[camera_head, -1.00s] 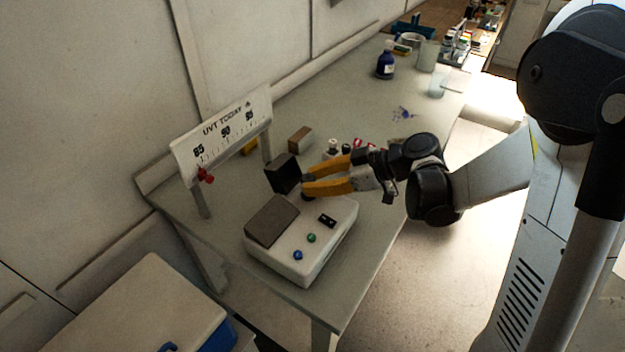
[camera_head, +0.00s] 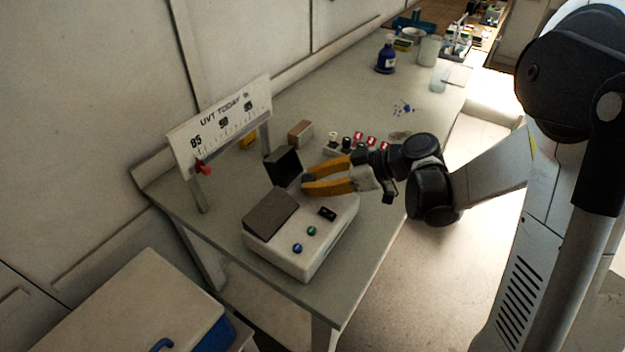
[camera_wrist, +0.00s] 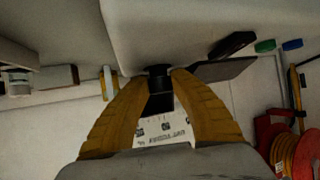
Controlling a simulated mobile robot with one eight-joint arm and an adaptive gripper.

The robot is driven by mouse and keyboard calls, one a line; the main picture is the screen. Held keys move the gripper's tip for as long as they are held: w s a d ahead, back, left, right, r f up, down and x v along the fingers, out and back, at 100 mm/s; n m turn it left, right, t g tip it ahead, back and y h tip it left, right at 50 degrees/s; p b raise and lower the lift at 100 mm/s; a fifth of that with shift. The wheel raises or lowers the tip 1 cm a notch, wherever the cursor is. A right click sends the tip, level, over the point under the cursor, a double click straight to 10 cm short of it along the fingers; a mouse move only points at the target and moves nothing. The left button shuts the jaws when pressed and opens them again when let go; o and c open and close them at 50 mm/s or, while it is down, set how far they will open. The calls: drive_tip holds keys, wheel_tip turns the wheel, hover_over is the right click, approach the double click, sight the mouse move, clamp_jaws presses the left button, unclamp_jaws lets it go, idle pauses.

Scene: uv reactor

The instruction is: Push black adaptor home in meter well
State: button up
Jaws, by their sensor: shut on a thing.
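The white meter (camera_head: 322,238) stands on the bench, with a dark sloping panel (camera_head: 271,214) and a raised black cap (camera_head: 283,165) behind it. My gripper (camera_head: 306,184) has orange fingers, at the far end of the meter's top beside the cap. In the wrist view its fingertips (camera_wrist: 159,72) are shut on the small black adaptor (camera_wrist: 159,71), against the white meter body. The adaptor's lower end and the well are hidden, so I cannot tell how deep it sits.
A white board (camera_head: 221,122) with a red pointer stands behind the meter. A brown block (camera_head: 300,133), a rack of small bottles (camera_head: 352,147) and a blue bottle (camera_head: 386,57) stand farther along the bench.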

drive_tip(key=shift+f+b, duration=0.3)
drive_tip(key=shift+f, duration=0.1)
drive_tip(key=o, duration=0.9)
drive_tip(key=shift+o, duration=0.2)
drive_tip(key=v, duration=1.2)
